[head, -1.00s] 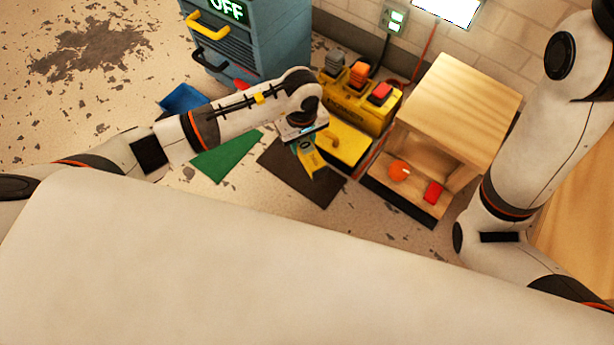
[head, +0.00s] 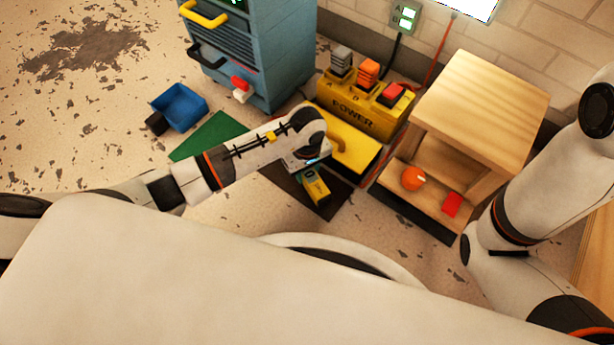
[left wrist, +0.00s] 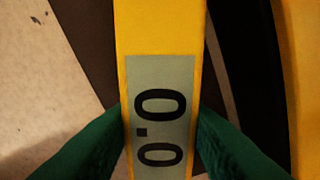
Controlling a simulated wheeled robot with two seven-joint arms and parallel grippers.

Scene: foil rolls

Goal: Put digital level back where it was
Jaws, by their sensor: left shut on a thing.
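The digital level (head: 316,189) is a yellow bar with a grey display. In the left wrist view the level (left wrist: 160,75) runs up the middle, and its display reads 0.0. My left gripper (head: 308,172) is shut on the level; its green fingers (left wrist: 160,130) lie on both sides of the display. In the head view the level is over the dark mat (head: 337,199), beside the yellow case. I cannot tell whether it touches the mat. My right arm shows at the right, but its gripper is out of view.
A yellow power box (head: 352,113) with coloured switches and a yellow case (head: 350,150) stand behind the mat. A wooden shelf box (head: 480,105) is to the right, holding an orange ball (head: 413,179) and red block (head: 452,205). A green mat (head: 205,136), blue bin (head: 181,106) and blue cabinet (head: 250,50) are left.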

